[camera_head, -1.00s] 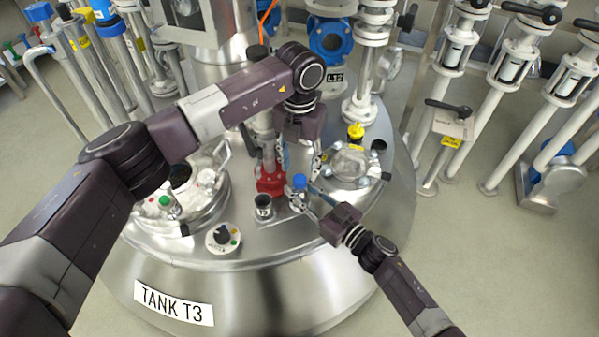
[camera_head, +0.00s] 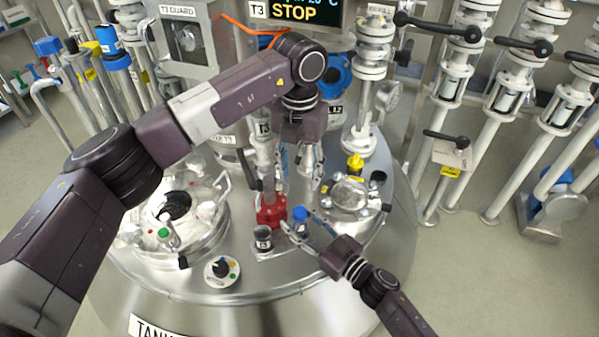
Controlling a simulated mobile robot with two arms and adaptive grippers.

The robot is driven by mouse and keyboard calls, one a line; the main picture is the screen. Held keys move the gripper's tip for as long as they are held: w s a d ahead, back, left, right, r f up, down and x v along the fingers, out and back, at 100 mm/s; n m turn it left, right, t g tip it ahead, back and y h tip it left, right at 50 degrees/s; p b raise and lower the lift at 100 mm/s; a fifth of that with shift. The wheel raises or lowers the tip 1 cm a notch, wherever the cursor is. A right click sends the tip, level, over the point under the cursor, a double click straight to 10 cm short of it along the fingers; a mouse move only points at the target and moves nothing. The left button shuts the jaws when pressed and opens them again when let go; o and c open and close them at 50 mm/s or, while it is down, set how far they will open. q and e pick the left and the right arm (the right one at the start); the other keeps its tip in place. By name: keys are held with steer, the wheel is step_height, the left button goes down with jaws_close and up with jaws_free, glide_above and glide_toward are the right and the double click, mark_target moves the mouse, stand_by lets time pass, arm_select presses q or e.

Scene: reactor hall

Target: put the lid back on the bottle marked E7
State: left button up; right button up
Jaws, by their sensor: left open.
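A small clear bottle (camera_head: 299,229) with a blue lid (camera_head: 300,213) stands upright on a small plate on the tank top, beside a red fitting. The lid sits on its top; how tightly cannot be told, and no marking is readable. My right gripper (camera_head: 297,222) has a finger on either side of the bottle and appears shut on it. My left gripper (camera_head: 308,172) is open, pointing down above the lid, apart from it and empty.
A dark-topped jar (camera_head: 263,238) stands just left of the bottle, and the red fitting (camera_head: 271,211) behind it. A glass port (camera_head: 350,194) with a yellow knob is at right. A control dial (camera_head: 222,271) and a green-topped item (camera_head: 164,234) are at left.

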steer(key=v, duration=1.2)
stand_by(0.5)
